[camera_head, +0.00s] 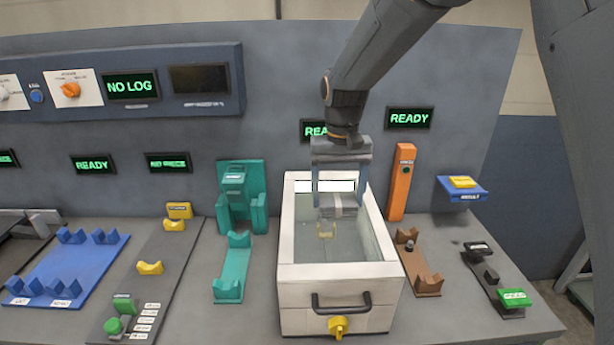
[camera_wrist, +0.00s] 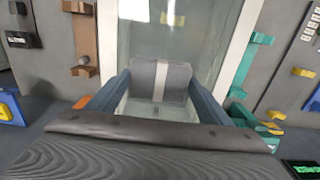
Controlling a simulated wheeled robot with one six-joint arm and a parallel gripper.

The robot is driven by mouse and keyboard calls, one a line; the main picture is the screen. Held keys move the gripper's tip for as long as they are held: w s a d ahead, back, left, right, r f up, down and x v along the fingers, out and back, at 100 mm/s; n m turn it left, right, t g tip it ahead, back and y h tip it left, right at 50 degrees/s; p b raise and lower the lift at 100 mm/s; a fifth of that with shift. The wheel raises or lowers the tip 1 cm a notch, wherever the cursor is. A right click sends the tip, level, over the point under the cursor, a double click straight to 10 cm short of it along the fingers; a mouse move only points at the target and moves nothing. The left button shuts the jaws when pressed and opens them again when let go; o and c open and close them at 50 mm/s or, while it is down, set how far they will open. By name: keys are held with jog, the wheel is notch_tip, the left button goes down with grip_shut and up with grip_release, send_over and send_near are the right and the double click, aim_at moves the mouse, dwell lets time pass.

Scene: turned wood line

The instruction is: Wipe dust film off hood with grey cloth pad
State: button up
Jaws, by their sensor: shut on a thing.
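The hood (camera_head: 340,275) is a white box with a greenish glass panel (camera_head: 355,243) on top, a black handle and a yellow knob at its front. My gripper (camera_head: 340,200) is over the far half of the panel, fingers pointing down. It is shut on the grey cloth pad (camera_head: 345,209), which has a pale band round its middle. In the wrist view the pad (camera_wrist: 146,82) sits between the two fingers, in front of the glass (camera_wrist: 185,32). I cannot tell whether the pad touches the glass. The glass looks slightly hazy, but I cannot make out the dust film's edges.
A teal fixture (camera_head: 240,205) stands left of the hood. An orange post (camera_head: 401,180) and a brown cradle (camera_head: 418,268) stand close on its right. A blue rack (camera_head: 65,268) lies far left. Dark bench shows between the fixtures.

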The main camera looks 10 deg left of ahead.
jog(key=shift+w+d+p, duration=0.2)
jog(key=shift+w+d, duration=0.05)
jog(key=shift+d, duration=0.9)
jog(key=shift+w+d+p, duration=0.2)
jog(key=shift+w+d, duration=0.05)
jog(key=shift+d, duration=0.9)
jog(key=shift+w+d+r, duration=0.1)
jog(key=shift+d+r, duration=0.05)
jog(key=shift+r, duration=0.05)
notch_tip(320, 180, up, 3)
jog(key=shift+f+p, duration=0.15)
jog(key=shift+p, duration=0.7)
jog(key=shift+r, duration=0.6)
jog(key=shift+r+p, duration=0.3)
jog(key=shift+r, duration=1.6)
